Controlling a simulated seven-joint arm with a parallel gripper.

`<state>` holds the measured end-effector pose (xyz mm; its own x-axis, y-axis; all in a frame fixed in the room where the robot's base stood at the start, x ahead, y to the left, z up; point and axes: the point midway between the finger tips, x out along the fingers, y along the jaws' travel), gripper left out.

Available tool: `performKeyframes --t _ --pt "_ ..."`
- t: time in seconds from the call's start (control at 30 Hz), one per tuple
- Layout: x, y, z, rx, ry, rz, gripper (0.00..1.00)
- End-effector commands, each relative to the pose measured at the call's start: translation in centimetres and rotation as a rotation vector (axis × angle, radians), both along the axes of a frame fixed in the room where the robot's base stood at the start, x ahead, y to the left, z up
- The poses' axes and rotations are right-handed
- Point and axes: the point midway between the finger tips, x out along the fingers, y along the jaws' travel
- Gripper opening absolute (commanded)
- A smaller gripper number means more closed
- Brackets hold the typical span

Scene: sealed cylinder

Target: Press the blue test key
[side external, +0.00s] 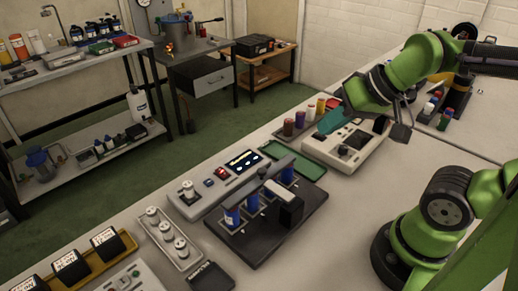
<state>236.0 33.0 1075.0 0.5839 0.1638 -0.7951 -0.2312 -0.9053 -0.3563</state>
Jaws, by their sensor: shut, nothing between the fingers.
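The grey control unit (205,200) lies across the middle of the bench in the side external view. The blue spot is too small to read.
A black rack (262,240) with blue cylinders and a raised bar stands in front of the unit. A green tray (300,162), coloured vials (311,111), a tray of white-capped parts (172,240) and a yellow tray (92,262) are nearby.

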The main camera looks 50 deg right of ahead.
Motion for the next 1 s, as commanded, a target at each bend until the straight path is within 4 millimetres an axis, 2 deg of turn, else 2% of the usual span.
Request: performKeyframes --t 0.33,0.57,0.67,0.77,1.0 --pt "0.0 0.2 0.0 0.000 0.001 0.011 0.00" --pt "0.9 3.2 -2.4 0.043 0.126 0.116 0.00" --pt "2.6 5.3 -3.5 0.117 0.190 0.110 0.00" --pt "4.8 7.4 -4.6 0.212 0.249 0.031 0.00" --pt "11.0 12.0 -8.5 0.433 0.350 -0.336 0.00"
